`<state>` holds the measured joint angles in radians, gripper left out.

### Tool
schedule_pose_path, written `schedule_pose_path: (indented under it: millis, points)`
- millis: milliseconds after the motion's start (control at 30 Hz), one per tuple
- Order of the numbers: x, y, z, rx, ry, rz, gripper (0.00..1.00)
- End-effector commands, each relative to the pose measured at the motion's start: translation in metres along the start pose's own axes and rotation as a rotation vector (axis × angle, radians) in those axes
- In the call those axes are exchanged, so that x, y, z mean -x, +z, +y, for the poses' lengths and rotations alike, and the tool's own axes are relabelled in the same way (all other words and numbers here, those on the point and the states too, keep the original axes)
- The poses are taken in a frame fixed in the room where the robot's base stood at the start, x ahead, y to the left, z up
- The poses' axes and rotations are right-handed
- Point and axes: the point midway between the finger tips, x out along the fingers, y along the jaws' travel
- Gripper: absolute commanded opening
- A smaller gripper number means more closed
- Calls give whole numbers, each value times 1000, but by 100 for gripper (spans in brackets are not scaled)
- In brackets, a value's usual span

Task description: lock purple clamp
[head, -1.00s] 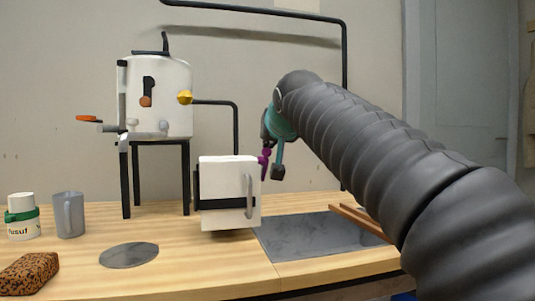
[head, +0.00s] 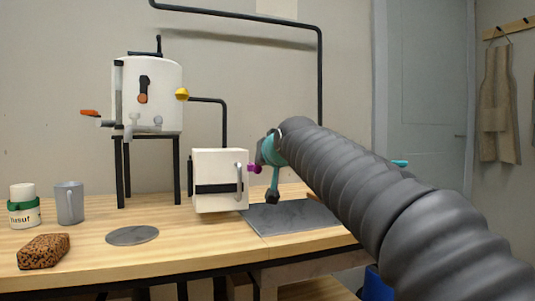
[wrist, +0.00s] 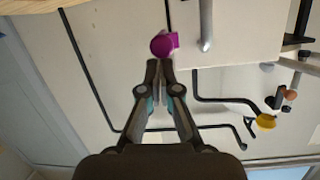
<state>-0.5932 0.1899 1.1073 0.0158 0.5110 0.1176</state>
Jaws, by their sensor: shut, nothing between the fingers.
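The purple clamp (head: 254,168) sits at the right side of the white box with the grey handle (head: 220,180). In the wrist view the clamp (wrist: 163,44) shows as a round purple knob with a short tab, beside the box's edge. My gripper (head: 272,197) is right of the clamp in the head view, its dark tip hanging just above the grey slab. In the wrist view my gripper (wrist: 159,68) has its fingertips together and empty, close to the clamp. I cannot tell whether they touch it. The clamp's far side is hidden.
A white tank (head: 150,95) with a yellow knob (head: 182,94) stands on a black stand at the back left. A mug (head: 69,203), a labelled jar (head: 24,206), a speckled block (head: 43,251) and a grey disc (head: 132,235) are on the left. The grey slab (head: 290,217) lies under my arm.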

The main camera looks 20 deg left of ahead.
Motion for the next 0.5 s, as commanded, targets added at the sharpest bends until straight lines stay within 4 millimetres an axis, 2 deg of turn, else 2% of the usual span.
schedule_pose_path:
  millis: [33,133,500]
  points:
    - [-4,7,-1,1,-3,-8,0]
    - [-6,13,-3,2,-8,-11,0]
    - [-11,21,-7,4,-16,-15,0]
